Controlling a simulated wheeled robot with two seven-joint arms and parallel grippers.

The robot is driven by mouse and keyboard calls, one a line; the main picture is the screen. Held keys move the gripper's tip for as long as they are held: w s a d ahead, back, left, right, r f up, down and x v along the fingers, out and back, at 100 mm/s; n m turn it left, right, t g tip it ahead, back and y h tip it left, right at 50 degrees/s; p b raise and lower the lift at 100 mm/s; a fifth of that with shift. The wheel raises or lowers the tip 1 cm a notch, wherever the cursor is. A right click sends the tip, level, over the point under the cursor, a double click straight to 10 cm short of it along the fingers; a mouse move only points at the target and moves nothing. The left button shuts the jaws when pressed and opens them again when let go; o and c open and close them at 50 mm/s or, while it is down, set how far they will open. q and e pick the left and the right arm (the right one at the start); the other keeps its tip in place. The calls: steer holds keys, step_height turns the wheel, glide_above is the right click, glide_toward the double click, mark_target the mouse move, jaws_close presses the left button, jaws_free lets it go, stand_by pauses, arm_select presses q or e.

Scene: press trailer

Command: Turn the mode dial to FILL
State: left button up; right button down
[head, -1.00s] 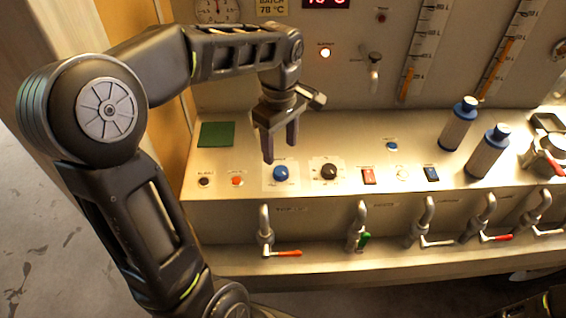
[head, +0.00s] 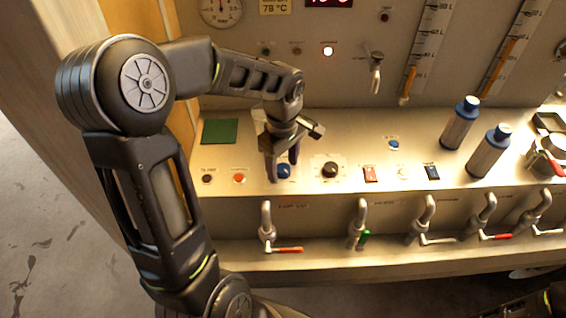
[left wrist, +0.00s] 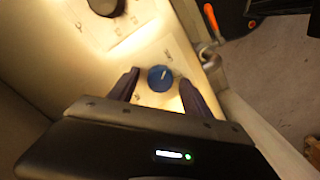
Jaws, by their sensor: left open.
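A blue round knob (head: 283,171) with a pale pointer line sits on the sloped front panel. It also shows in the left wrist view (left wrist: 160,78). A black knob (head: 330,170) sits just to its right on its own plate. The labels are too small to read, so I cannot tell which knob is the mode dial. My left gripper (head: 282,173) is open and points down, with its fingers on either side of the blue knob. In the left wrist view a gap shows between the knob and the fingers. My right gripper is not in view.
Pipes with valve levers (head: 288,249) line the front below. Two blue-capped bottles (head: 488,152) stand at right. A lit lamp (head: 328,51) is on the back wall.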

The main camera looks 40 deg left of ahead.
arm_select(q)
jaws_close()
stand_by(0.4)
stand_by(0.4)
steer(key=shift+m+b, duration=0.55)
steer(key=shift+m, duration=0.85)
steer(key=m+b, duration=0.1)
steer(key=m, duration=0.6)
steer(key=m+b, duration=0.1)
steer(key=m, duration=0.3)
